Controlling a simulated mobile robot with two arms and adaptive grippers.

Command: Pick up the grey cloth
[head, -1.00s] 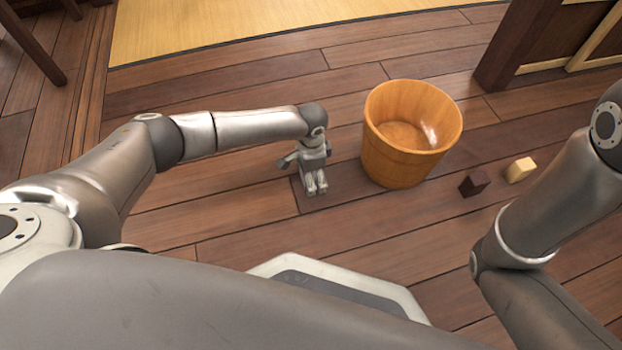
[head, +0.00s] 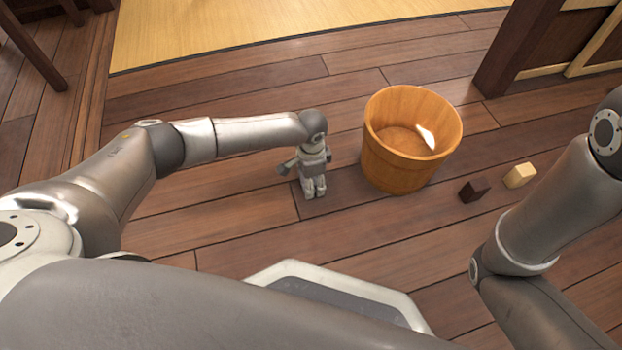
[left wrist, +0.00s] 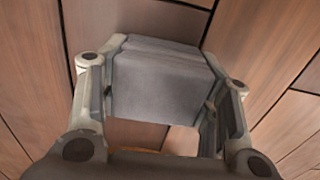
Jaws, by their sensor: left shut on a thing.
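The grey cloth (left wrist: 162,82) shows in the left wrist view as a flat, folded-looking grey piece between the two fingers of my left gripper (left wrist: 165,95). The gripper is shut on it, with a finger at each side. In the head view my left gripper (head: 313,190) points down over the wooden floor, just left of the wooden bucket (head: 385,165). The cloth cannot be made out clearly there. My right gripper is out of view; only part of the right arm shows.
The round bucket stands open on the plank floor, with a bright white patch inside its wall. A dark block (head: 473,190) and a pale yellow block (head: 520,175) lie to its right. A dark wooden post (head: 510,50) stands at the back right. The floor left of the gripper is clear.

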